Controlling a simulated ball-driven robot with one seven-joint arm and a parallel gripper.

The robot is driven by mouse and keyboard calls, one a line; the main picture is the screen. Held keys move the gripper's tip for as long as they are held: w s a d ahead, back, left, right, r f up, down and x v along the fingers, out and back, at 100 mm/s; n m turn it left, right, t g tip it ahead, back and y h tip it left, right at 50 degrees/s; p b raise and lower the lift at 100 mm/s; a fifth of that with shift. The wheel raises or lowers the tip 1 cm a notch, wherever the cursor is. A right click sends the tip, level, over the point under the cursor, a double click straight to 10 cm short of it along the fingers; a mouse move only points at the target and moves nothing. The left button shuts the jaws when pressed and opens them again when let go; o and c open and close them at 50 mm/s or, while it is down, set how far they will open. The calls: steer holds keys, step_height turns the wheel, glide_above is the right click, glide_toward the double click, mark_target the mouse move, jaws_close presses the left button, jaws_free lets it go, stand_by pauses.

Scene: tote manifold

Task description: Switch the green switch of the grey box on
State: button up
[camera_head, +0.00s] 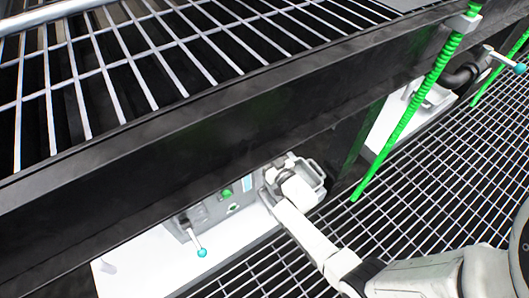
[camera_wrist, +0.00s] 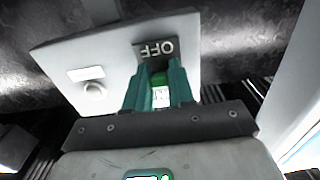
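The grey box (camera_head: 208,212) stands under the dark beam in the head view. In the wrist view its light grey panel (camera_wrist: 120,55) is close and tilted, with an upside-down OFF label. The green switch (camera_wrist: 159,79) shows just below that label, between the teal fingers of my gripper (camera_wrist: 159,72). A gap shows between the fingertips, with the switch in it. I cannot tell whether the fingers touch it. In the head view my gripper end is at the right part of the box, and its fingertips are hidden.
A dark beam (camera_head: 200,135) and grating cross above the box, close over my arm. A teal-tipped lever (camera_head: 201,252) sticks out at the box's lower left. A green rod (camera_head: 410,115) stands to the right. Grated floor (camera_head: 430,200) lies in front. A round knob (camera_wrist: 95,90) is on the panel.

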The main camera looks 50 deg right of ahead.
mark_target(264, 150)
jaws_close()
steer(key=shift+r+p, duration=0.2)
steer(key=shift+p, duration=0.15)
steer(key=r+g+p, duration=0.1)
steer(key=p, duration=0.3)
steer(key=shift+r+g+y+p, duration=0.15)
steer(key=shift+g+y+p, duration=0.15)
steer(key=shift+g, duration=0.1)
steer(key=g+p, duration=0.1)
steer(key=p, duration=0.1)
steer(key=g+p, duration=0.1)
steer(key=p, duration=0.2)
steer(key=shift+r+y, duration=0.3)
steer(key=shift+r, duration=0.1)
steer(key=g+p, duration=0.2)
steer(key=p, duration=0.1)
steer(key=r+g+y+p, duration=0.1)
steer(key=p, duration=0.3)
steer(key=shift+w+g, duration=0.1)
steer(key=shift+g, duration=0.3)
steer(key=g+p, duration=0.2)
steer(key=shift+w+y+p, duration=0.15)
steer(key=shift+y+p, duration=0.15)
steer(key=shift+p, duration=0.05)
steer(key=shift+d+g, duration=0.1)
steer(key=shift+g, duration=0.2)
